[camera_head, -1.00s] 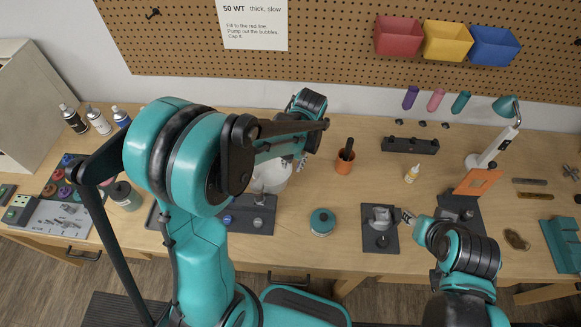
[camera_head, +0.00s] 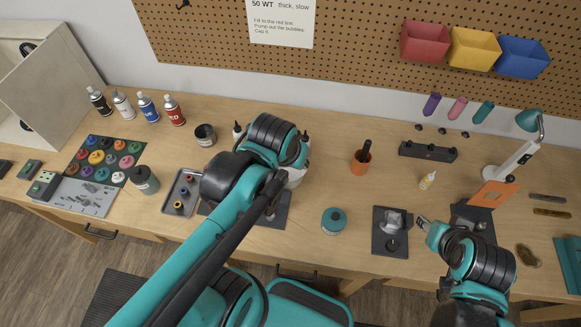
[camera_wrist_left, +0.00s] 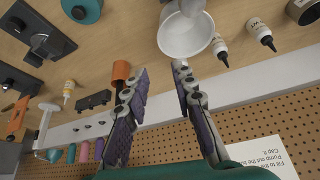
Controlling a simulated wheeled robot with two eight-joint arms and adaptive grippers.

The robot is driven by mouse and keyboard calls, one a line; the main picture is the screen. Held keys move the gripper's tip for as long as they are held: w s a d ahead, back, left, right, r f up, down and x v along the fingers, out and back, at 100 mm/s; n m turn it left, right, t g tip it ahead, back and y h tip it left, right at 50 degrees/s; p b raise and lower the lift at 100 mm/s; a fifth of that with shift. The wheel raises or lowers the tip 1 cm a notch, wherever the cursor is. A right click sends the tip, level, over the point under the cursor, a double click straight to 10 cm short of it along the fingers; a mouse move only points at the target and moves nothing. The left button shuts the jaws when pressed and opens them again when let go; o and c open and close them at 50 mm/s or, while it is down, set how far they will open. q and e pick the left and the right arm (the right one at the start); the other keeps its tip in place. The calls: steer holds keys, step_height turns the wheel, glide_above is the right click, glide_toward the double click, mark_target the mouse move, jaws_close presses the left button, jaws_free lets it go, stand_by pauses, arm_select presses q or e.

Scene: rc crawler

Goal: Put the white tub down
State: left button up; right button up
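The white tub (camera_wrist_left: 185,38) shows in the left wrist view with its open mouth towards the camera, just past my left fingertips and apart from them. In the head view a sliver of the white tub (camera_head: 296,178) shows behind my left arm, by the dark mat (camera_head: 277,212); its base is hidden, so I cannot tell how it rests. My left gripper (camera_wrist_left: 160,72) is open, with nothing between its two fingers. My right gripper (camera_head: 423,223) is beside the dark pad with a grey part (camera_head: 392,220); its finger gap is too small to read.
An orange cup (camera_head: 361,160) and a teal-lidded jar (camera_head: 334,221) stand right of the tub. Dropper bottles (camera_wrist_left: 262,32) stand close to the tub. A dark tin (camera_head: 205,135) and spray cans (camera_head: 148,108) are farther left. Bare table lies between the jar and orange cup.

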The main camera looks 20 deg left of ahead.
arm_select(q)
steer(key=s, duration=0.1)
steer(key=s+t, duration=0.1)
steer(key=shift+s+a+f+t, duration=0.1)
steer(key=shift+s+f+t, duration=0.05)
steer(key=shift+s+t, duration=0.15)
steer(key=w+a+f+n+g+h+b, duration=0.2)
steer(key=w+a+f+n+g+b, duration=0.5)
steer(key=a+f, duration=0.55)
steer(key=shift+m+t, duration=0.3)
steer(key=shift+t, duration=0.1)
steer(key=f, duration=0.2)
steer(key=w+d+f+b, duration=0.1)
steer(key=f, duration=0.2)
steer(key=f+b, duration=0.1)
steer(key=f, duration=0.2)
steer(key=shift+w+d, duration=0.25)
jaws_close()
